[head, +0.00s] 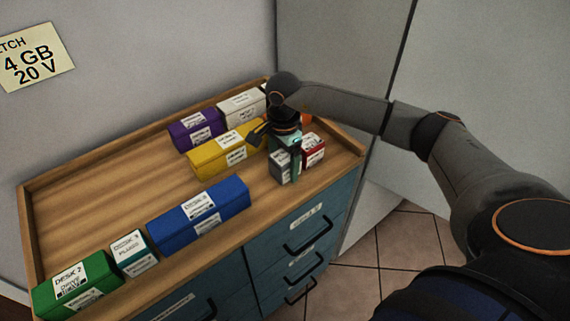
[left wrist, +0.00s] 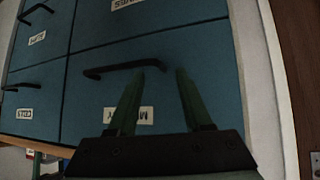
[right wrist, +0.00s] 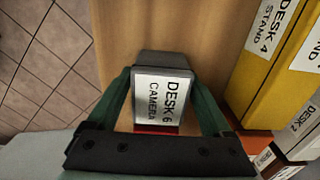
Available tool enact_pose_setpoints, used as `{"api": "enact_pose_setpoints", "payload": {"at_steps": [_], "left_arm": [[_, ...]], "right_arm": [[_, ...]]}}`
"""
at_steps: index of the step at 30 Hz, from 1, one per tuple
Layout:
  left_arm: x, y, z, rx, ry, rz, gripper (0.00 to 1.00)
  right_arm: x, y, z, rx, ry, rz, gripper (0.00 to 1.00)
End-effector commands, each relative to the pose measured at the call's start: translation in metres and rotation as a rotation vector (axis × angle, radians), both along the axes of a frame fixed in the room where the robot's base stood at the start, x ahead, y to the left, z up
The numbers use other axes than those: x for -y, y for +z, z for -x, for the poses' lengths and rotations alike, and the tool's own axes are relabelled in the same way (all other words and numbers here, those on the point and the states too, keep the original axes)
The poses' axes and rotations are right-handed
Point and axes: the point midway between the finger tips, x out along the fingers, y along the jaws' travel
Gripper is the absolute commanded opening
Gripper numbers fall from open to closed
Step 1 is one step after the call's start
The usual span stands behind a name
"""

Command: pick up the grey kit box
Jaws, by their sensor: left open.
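The grey kit box (head: 280,165) stands near the front right of the wooden top, with a white label. In the right wrist view the grey kit box (right wrist: 163,95), labelled "DESK 6 CAMERA", lies between the fingers of my right gripper (right wrist: 162,78). The fingers stand close along both sides of the box; whether they press on it I cannot tell. In the head view my right gripper (head: 285,150) is over the box and hides part of it. My left gripper (left wrist: 160,75) is open and empty, facing the blue drawer fronts.
A red box (head: 314,146) stands right behind the grey one. Yellow (head: 215,158), purple (head: 190,133), white (head: 240,105), blue (head: 200,215), teal (head: 130,250) and green (head: 75,290) boxes share the top. A raised wooden rim (head: 140,132) edges it. The middle left is clear.

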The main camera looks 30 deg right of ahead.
Motion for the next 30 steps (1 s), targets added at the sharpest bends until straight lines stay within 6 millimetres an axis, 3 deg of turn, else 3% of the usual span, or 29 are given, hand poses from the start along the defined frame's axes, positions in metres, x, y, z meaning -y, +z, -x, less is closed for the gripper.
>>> {"api": "enact_pose_setpoints", "payload": {"at_steps": [2,20,30], "left_arm": [[0.0001,0.0001,0.0000,0.000,0.000,0.000,0.50],[0.0001,0.0002,-0.0002,0.001,0.001,0.001,0.50],[0.0002,0.0037,-0.0002,0.001,0.001,0.001,0.50]], "right_arm": [[0.0001,0.0002,-0.0001,0.000,0.000,0.000,0.74],[0.0002,0.0003,-0.0001,0.000,0.000,0.000,0.07],[0.0003,0.0060,-0.0005,0.002,-0.001,0.000,0.07]]}}
